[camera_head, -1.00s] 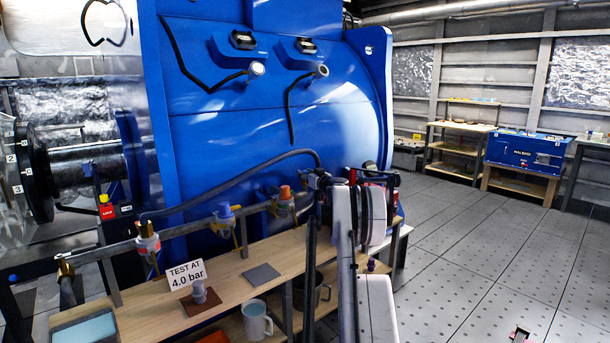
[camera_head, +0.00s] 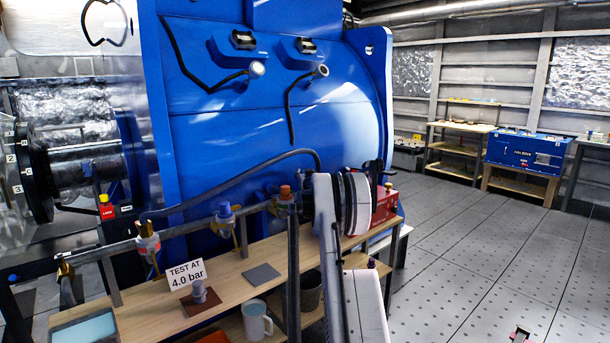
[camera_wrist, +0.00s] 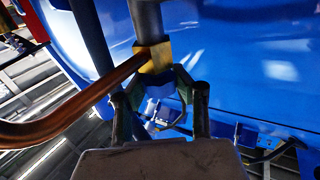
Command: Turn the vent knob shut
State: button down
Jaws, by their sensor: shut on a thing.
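In the wrist view a yellow brass fitting (camera_wrist: 154,56) joins a dark upright pipe to a copper-brown pipe. My gripper (camera_wrist: 162,82) reaches up to it, with its two dark fingers bent in on either side. The fingertips are shut around a small part just below the brass fitting, which I take to be the vent knob; its shape is mostly hidden by the fingers. In the head view my white arm hides the gripper and this knob. A pipe rail along the bench bears valves with a red-and-white top (camera_head: 147,242), a blue top (camera_head: 226,213) and an orange top (camera_head: 285,192).
The wooden bench (camera_head: 232,278) carries a "TEST AT 4.0 bar" sign (camera_head: 187,275) and a grey plate (camera_head: 261,274). A white mug (camera_head: 256,318) stands below. A red box (camera_head: 384,204) sits beyond my arm.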

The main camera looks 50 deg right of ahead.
jog(key=shift+m+g+h, duration=0.7)
jog(key=shift+g, duration=0.2)
jog(key=c, duration=1.3)
grip_release()
jog(key=shift+a, duration=0.1)
jog(key=v, duration=1.2)
jog(key=shift+w, duration=0.1)
